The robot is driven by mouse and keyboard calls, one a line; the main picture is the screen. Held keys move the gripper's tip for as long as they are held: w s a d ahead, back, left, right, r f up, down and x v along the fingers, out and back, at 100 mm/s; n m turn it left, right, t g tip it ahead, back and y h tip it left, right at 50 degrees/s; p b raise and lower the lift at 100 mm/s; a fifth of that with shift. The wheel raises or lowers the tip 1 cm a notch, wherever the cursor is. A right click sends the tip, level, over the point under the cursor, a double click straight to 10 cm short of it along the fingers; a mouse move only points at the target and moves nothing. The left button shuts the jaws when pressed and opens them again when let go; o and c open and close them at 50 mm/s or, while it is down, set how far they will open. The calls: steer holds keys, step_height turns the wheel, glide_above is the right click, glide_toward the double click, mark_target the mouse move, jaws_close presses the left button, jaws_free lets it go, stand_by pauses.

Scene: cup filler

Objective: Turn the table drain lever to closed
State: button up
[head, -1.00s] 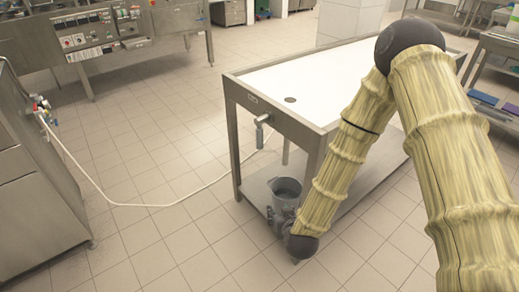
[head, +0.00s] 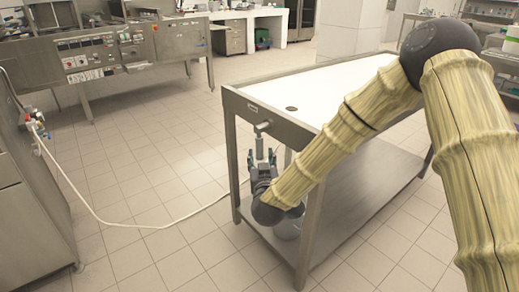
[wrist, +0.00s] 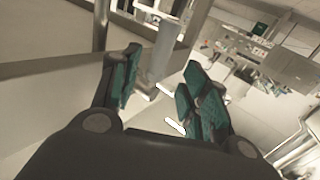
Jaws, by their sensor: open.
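The steel table (head: 268,118) has a white top with a round drain hole (head: 291,108) near its left end. The drain lever (head: 262,127) sticks out from the apron on that end, with a grey cylindrical part hanging below it. My gripper (head: 262,156) is open just below the lever, fingers pointing up, around or in front of the hanging part; I cannot tell which. In the wrist view, my teal-padded fingers (wrist: 163,88) are apart, and a pale grey cylinder shows between and beyond them. Contact cannot be made out.
A grey bucket (head: 288,226) stands on the table's lower shelf (head: 350,190), partly hidden by my arm. A white hose (head: 120,226) runs over the floor from the left cabinet. A steel control counter (head: 110,60) stands behind.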

mark_target(260, 149)
steer(key=w, duration=0.5)
steer(key=w+b, duration=0.1)
steer(key=w, duration=0.1)
steer(key=shift+w+a, duration=0.25)
steer(key=shift+w, duration=0.1)
jaws_close()
